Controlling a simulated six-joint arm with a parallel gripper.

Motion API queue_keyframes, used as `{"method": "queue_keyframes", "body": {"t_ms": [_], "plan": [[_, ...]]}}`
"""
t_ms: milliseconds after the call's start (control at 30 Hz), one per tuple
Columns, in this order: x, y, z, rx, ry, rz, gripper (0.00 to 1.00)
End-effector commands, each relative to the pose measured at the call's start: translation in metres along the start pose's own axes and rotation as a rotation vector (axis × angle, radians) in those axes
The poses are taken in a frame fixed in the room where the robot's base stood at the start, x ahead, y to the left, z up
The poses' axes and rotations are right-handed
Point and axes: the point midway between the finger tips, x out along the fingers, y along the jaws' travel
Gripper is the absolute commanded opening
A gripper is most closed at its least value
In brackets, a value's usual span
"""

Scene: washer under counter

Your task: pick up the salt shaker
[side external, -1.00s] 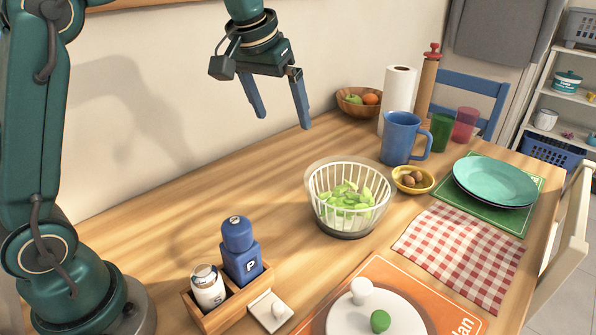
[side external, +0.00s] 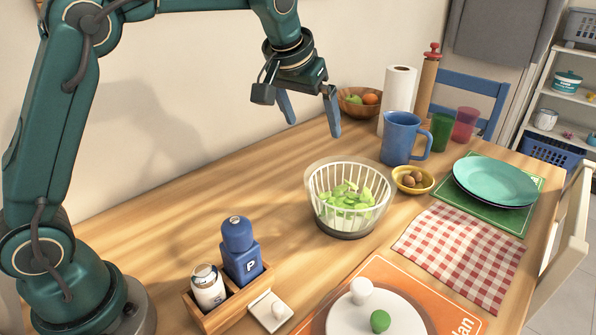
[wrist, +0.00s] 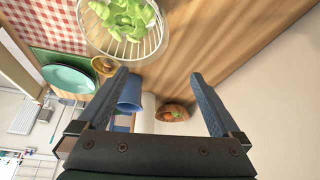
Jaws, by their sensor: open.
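The salt shaker (side external: 208,287) is a white cylinder with a silver top and an S on its side. It stands upright in the left compartment of a small wooden caddy (side external: 229,311), beside a blue pepper mill (side external: 241,250) marked P. My gripper (side external: 311,130) is open and empty, in the air above the back of the table, well to the right of the shaker and higher. In the wrist view, my open fingers (wrist: 158,80) frame part of the blue pitcher and a fruit bowl; the salt shaker does not show there.
A salad spinner basket (side external: 322,212) with greens stands mid-table, right of the caddy. A blue pitcher (side external: 400,140), paper towel roll (side external: 398,98) and fruit bowl (side external: 353,112) stand at the back.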

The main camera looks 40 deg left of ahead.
Motion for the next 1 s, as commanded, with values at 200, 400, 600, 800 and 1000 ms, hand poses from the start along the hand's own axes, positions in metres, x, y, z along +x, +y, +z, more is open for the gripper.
{"method": "queue_keyframes", "body": {"t_ms": [200,400,600,800,1000], "plan": [[0.0,0.0,0.0,0.0,0.0,0.0,0.77],[0.0,0.0,0.0,0.0,0.0,0.0,0.59],[-0.002,0.0,-0.001,0.0,0.001,0.0,0.59],[-0.019,0.0,-0.011,-0.001,0.006,0.001,0.59],[-0.037,0.0,-0.02,0.0,0.004,0.0,0.59]]}}
